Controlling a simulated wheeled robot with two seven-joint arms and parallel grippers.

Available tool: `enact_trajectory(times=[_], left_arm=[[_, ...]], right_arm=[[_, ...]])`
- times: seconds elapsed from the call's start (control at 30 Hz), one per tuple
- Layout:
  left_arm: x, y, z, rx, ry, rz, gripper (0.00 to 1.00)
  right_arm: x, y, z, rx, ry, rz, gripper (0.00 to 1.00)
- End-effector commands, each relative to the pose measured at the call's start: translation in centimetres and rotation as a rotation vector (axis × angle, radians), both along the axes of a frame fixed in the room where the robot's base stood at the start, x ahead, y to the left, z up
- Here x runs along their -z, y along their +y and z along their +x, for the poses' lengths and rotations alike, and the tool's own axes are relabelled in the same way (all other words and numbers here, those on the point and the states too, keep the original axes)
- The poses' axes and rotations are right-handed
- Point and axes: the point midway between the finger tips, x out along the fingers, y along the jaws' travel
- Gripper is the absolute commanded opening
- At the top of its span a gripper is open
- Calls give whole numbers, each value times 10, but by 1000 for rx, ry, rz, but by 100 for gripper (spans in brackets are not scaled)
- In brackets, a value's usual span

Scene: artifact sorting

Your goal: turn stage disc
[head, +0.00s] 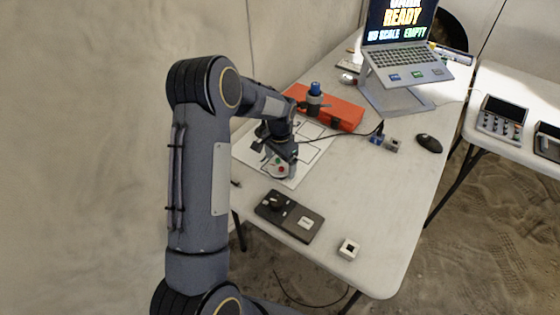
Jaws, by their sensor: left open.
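A small round grey disc (278,174) with red and green marks sits on the white outlined sheet (250,154) at the table's left side; it looks like the stage disc. My left gripper (288,157) is right at the disc, pointing down over its far side, and is open. The fingers partly cover the disc, and I cannot tell whether they touch it. My right gripper is out of view.
An orange case (345,115) and an upright blue-topped device (314,92) stand behind the gripper. A dark panel with a knob (290,215) and a small white block (348,249) lie nearer. A laptop (405,55) stands at the back; a mouse (429,143) lies right.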

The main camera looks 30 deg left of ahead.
Motion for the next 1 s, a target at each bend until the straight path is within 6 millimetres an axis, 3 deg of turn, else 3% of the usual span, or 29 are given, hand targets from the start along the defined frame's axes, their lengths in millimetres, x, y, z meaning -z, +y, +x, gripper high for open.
enact_trajectory(times=[0.17,0.6,1.0], left_arm=[[-4,0,1,0,-1,1,90],[-70,0,1,0,-3,0,90],[-78,0,0,0,0,0,90]], right_arm=[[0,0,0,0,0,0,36],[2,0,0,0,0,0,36],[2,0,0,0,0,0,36]])
